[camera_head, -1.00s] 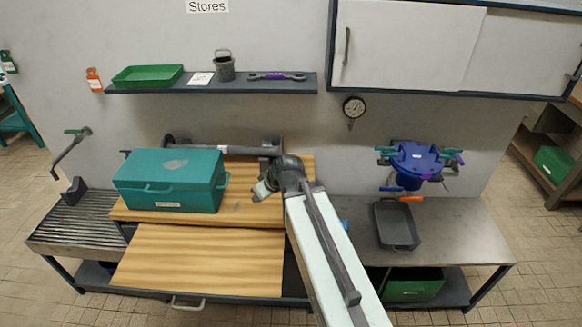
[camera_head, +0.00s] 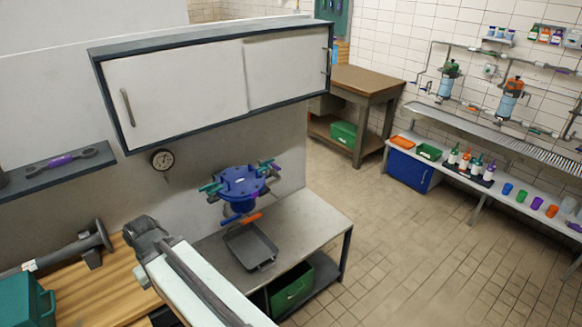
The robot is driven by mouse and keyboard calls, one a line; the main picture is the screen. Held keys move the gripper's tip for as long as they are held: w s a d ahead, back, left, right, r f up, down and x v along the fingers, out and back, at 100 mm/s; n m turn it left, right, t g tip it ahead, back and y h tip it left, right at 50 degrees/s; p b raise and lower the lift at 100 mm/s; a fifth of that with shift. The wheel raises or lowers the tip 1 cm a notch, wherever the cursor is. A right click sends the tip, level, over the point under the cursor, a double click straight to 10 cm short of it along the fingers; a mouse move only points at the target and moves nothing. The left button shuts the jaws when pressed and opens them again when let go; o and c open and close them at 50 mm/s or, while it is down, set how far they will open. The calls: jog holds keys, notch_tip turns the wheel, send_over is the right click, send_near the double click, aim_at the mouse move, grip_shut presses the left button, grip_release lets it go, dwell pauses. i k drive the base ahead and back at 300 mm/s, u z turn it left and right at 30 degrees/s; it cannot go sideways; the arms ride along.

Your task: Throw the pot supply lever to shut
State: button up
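A blue round pot (camera_head: 240,182) is mounted on the wall over the metal bench, with teal handles at its left and upper right and a purple part at its right. An orange-and-blue lever (camera_head: 242,219) sits just below it. Two more pots stand on the pipework at the far right wall, one with a green top (camera_head: 448,78) and one with an orange top (camera_head: 510,98). I cannot tell which lever is the pot supply lever. The dark end of my arm with my gripper (camera_head: 148,242) is left of the blue pot, apart from it; its fingers cannot be made out.
A white wall cabinet (camera_head: 215,82) hangs above the blue pot, with a gauge (camera_head: 162,159) below. A grey tray (camera_head: 250,247) lies on the metal bench (camera_head: 312,232). A brown table (camera_head: 362,84) stands behind. Open tiled floor (camera_head: 400,235) lies to the right.

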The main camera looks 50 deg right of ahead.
aim_at(274, 166)
jog(key=z, duration=1.35)
